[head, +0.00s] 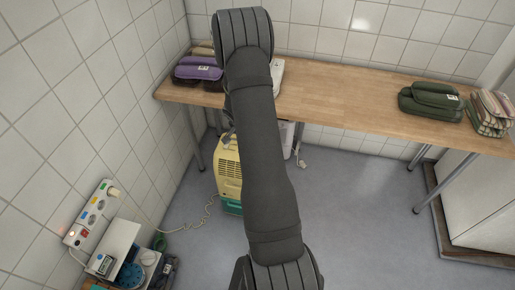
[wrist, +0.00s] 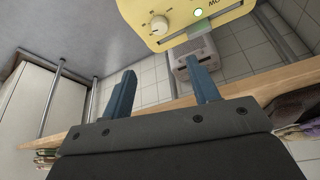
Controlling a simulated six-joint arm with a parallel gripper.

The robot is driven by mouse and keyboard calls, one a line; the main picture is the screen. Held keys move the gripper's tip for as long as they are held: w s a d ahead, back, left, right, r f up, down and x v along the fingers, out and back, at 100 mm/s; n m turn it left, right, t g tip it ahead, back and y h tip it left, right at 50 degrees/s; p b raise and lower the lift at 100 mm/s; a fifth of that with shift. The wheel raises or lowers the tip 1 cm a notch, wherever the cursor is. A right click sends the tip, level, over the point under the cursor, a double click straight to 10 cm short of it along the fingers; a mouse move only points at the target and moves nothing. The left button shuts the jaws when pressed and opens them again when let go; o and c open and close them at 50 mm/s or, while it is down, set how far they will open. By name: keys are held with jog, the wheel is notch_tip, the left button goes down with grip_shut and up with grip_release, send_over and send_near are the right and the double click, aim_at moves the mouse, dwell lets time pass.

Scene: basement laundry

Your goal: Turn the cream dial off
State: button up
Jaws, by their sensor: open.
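The cream dial (wrist: 159,25) is a round knob with a pointer mark on the yellow panel of a machine (wrist: 185,17), at the top of the wrist view. Printed marks surround it.
A wooden table (head: 345,97) on metal legs spans the back, bearing purple folded cloth (head: 198,70) and green folded cloth (head: 430,101). A power strip (head: 92,215) is on the left wall above cluttered small items. A cord crosses the floor. Floor at right centre (head: 350,220) is clear.

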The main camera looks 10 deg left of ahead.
jog(key=x, duration=1.7)
jog(key=shift+w+f, duration=0.15)
jog(key=c, duration=1)
